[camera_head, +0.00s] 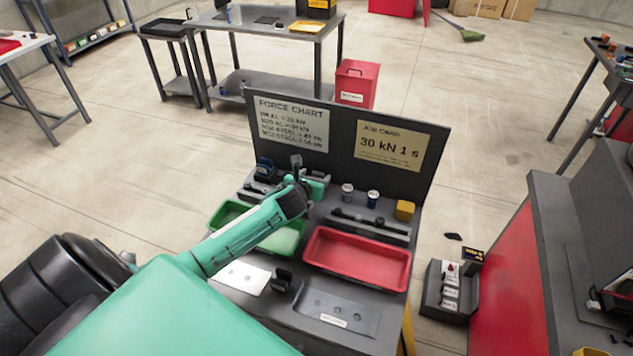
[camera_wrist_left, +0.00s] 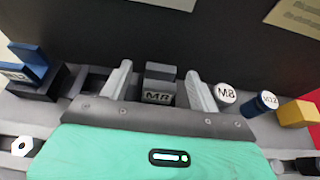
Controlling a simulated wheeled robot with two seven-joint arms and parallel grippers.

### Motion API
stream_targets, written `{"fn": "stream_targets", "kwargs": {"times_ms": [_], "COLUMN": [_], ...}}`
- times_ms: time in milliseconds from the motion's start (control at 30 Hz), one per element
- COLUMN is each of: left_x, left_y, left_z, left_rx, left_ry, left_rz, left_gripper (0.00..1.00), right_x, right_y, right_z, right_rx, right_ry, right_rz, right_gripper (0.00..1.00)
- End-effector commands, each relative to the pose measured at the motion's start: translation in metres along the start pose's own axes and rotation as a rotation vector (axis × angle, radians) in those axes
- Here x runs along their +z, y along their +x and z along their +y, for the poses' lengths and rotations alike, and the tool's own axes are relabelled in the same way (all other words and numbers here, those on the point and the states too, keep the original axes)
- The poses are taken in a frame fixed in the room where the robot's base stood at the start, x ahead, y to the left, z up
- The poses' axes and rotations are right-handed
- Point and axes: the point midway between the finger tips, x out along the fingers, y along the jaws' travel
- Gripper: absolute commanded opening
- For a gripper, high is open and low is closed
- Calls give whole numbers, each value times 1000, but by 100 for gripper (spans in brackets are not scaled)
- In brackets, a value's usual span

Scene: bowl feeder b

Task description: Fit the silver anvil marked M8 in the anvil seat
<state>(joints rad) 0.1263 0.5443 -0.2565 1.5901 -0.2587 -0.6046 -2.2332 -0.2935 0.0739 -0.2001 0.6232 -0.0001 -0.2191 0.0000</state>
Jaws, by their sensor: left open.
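My left gripper (camera_head: 312,179) reaches over the bench toward its back panel. In the left wrist view its open fingers (camera_wrist_left: 160,88) stand either side of a grey block marked M8 (camera_wrist_left: 158,97), which looks like the silver anvil. A gap shows on both sides of the block. A silver-topped cylinder also marked M8 (camera_wrist_left: 227,95) stands just right of the fingers; it also shows in the head view (camera_head: 347,192). A blue block (camera_wrist_left: 27,64) sits on a dark holder at the left. I cannot tell which part is the anvil seat. My right gripper is not in view.
A blue cylinder marked M12 (camera_head: 373,198) and a yellow block (camera_head: 405,210) stand further right. A green tray (camera_head: 290,240) and a red tray (camera_head: 357,282) lie in front. The upright panel (camera_head: 340,140) closes off the back.

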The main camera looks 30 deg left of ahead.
Motion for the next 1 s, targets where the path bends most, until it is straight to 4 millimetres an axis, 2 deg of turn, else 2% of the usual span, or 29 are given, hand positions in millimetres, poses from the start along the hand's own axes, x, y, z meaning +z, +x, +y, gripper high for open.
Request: {"fn": "stream_targets", "kwargs": {"times_ms": [200, 300, 633, 900, 933, 1000], "left_x": [-1, -1, -1, -2, -2, 0], "left_y": [26, 33, 36, 36, 36, 36], "left_z": [-2, -1, -2, -2, -2, -2], "left_rx": [1, 1, 0, 0, 0, -1], "left_ry": [-3, -1, 0, 0, 0, 0], "left_rz": [0, 0, 0, 0, 0, -2], "left_gripper": [62, 62, 60, 7, 2, 2], "right_x": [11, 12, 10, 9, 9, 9], "right_y": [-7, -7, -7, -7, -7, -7], "right_z": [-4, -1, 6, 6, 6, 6], "right_rx": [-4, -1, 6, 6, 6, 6], "right_ry": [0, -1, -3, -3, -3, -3], "right_rz": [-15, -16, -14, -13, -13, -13], "right_gripper": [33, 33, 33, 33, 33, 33]}}
